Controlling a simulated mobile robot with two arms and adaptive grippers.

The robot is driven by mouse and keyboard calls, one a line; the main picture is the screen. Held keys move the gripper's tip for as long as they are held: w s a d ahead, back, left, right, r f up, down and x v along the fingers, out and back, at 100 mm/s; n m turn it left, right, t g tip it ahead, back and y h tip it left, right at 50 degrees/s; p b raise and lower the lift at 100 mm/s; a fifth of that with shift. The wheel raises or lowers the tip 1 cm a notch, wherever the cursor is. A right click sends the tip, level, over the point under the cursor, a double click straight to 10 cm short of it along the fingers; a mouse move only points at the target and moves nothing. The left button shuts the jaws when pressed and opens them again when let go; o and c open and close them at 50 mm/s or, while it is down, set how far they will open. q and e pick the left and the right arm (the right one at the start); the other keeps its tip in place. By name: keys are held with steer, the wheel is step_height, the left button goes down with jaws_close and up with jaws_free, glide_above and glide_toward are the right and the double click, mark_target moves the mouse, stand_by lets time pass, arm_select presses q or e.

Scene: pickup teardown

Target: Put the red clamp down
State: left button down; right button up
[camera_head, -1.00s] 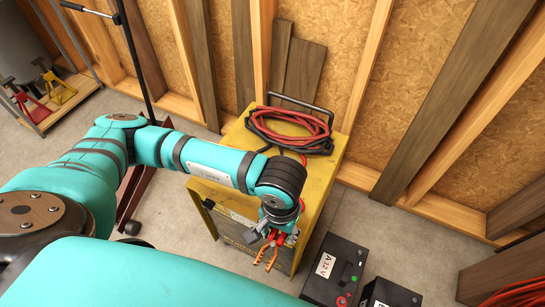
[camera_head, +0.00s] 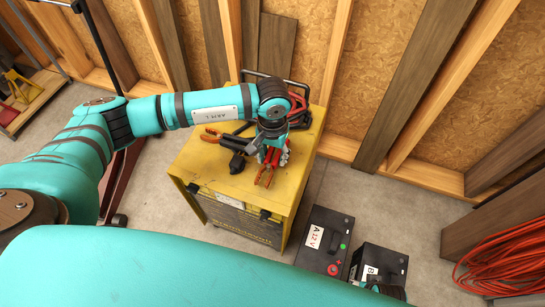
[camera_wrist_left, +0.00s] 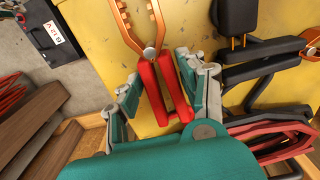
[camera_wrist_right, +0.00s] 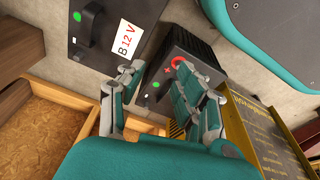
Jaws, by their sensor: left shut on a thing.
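The red clamp (camera_head: 264,175) has red handles and copper-coloured jaws. My left gripper (camera_head: 272,156) is shut on its handles, which show between the fingers in the left wrist view (camera_wrist_left: 160,90). The clamp is over the front right part of the yellow cabinet's top (camera_head: 214,174), jaws toward the front edge. I cannot tell whether it touches the top. A black clamp (camera_head: 238,144) with copper jaws lies on the top, left of my left gripper. My right gripper (camera_wrist_right: 158,95) is open and empty, near two batteries.
Coiled red and black cable (camera_head: 298,108) lies at the back of the cabinet top. Battery A (camera_head: 322,240) and battery B (camera_head: 383,262) stand on the floor to its right. An orange-red cable coil (camera_head: 505,250) is at far right. The front left of the top is bare.

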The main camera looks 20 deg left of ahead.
arm_select(q)
steer(key=shift+f, duration=0.75)
arm_select(e)
steer(key=shift+w+r, duration=0.3)
steer(key=shift+r, duration=0.15)
arm_select(q)
steer(key=shift+f, duration=0.15)
arm_select(e)
steer(key=shift+s+f, duration=0.1)
arm_select(q)
steer(key=shift+f, duration=0.1)
steer(key=c, duration=0.7)
jaws_free()
steer(key=shift+c, duration=0.2)
arm_select(e)
steer(key=shift+r, duration=0.6)
